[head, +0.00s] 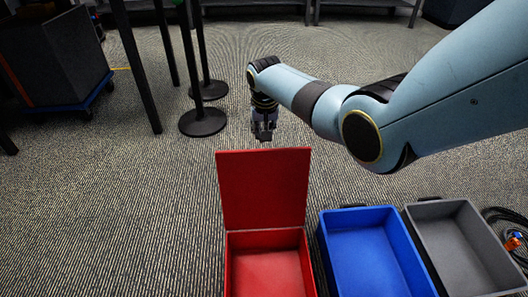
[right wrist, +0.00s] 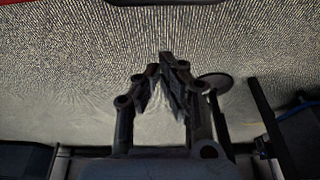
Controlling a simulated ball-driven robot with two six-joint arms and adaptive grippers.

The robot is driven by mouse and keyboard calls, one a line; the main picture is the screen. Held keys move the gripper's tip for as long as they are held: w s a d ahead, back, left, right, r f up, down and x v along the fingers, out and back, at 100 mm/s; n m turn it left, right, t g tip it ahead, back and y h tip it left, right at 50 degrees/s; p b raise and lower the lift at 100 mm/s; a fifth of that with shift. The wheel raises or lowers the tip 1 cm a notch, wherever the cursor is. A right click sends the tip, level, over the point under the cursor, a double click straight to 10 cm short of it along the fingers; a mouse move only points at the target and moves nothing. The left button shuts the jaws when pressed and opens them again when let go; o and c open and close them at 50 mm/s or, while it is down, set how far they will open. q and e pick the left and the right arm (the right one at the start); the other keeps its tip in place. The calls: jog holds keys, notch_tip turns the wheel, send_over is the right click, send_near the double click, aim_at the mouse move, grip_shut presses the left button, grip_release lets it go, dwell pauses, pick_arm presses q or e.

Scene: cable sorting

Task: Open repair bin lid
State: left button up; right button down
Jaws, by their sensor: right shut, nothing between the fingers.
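A red bin (head: 268,270) stands at the lower middle of the head view, empty as far as I see. Its red lid (head: 263,188) stands upright at the bin's far edge, so the bin is open. My right gripper (head: 264,136) points down just beyond the lid's top edge, and I cannot tell from this view whether it touches the lid. In the right wrist view the gripper (right wrist: 165,60) has its fingertips together with nothing between them. A red edge (right wrist: 50,2) shows at the top left there. My left gripper is not in view.
A blue bin (head: 375,255) and a grey bin (head: 462,245) stand open to the right of the red one. A coiled black cable (head: 505,218) lies at the far right. Black posts with round bases (head: 203,122) stand behind.

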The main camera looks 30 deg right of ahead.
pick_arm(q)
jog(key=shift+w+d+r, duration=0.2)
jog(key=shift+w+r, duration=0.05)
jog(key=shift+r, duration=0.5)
pick_arm(e)
jog(key=shift+s+a+f, duration=0.2)
jog(key=shift+s+a, duration=0.05)
jog(key=shift+s, duration=0.3)
jog(key=shift+s+a+f, duration=0.2)
jog(key=shift+s+a, duration=0.1)
jog(key=shift+s, duration=0.2)
jog(key=shift+s+a+f, duration=0.2)
jog(key=shift+s+a, duration=0.05)
jog(key=shift+s, duration=0.3)
